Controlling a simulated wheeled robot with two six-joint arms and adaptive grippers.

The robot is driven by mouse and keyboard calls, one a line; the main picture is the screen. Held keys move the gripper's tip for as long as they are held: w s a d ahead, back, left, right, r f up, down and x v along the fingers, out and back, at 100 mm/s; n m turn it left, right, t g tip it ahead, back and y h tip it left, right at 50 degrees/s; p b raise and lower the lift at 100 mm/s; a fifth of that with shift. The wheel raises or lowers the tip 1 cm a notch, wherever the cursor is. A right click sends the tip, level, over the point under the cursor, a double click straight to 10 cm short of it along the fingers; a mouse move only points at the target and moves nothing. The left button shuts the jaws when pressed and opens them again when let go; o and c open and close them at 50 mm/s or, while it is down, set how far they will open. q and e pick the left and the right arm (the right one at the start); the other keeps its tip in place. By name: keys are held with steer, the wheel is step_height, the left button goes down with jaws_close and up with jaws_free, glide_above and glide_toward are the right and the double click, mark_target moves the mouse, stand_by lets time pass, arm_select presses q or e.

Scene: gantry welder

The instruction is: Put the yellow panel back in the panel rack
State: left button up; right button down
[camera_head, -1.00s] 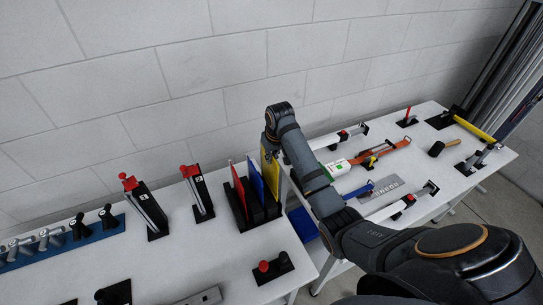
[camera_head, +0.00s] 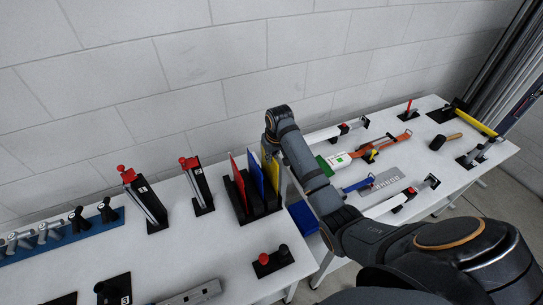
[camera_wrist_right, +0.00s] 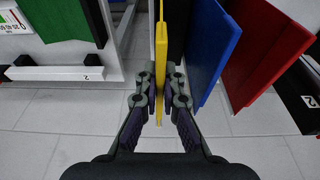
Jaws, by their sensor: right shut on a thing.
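The yellow panel (camera_head: 268,168) stands upright at the right side of the black panel rack (camera_head: 241,208), beside the blue panel (camera_head: 256,174) and the red panel (camera_head: 238,179). My right gripper (camera_head: 270,147) is above the rack's right end. In the right wrist view, its fingers (camera_wrist_right: 160,88) are shut on the yellow panel (camera_wrist_right: 161,50), with the blue panel (camera_wrist_right: 211,50) and red panel (camera_wrist_right: 258,55) to the right. The yellow panel's lower edge is hidden, so I cannot tell whether it is seated. My left gripper is not in view.
Two upright red-topped clamps (camera_head: 145,200) stand left of the rack. A base with a red knob (camera_head: 265,259) sits in front of it. A blue bin (camera_head: 303,217) lies between the tables. The right table (camera_head: 425,165) holds several tools.

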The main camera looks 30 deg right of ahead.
steer(key=shift+s+b+x, duration=0.2)
steer(key=shift+b+x, duration=0.1)
steer(key=shift+x, duration=0.55)
steer(key=c, duration=1.4)
jaws_free()
steer(key=shift+f, duration=0.1)
steer(key=v, duration=1.2)
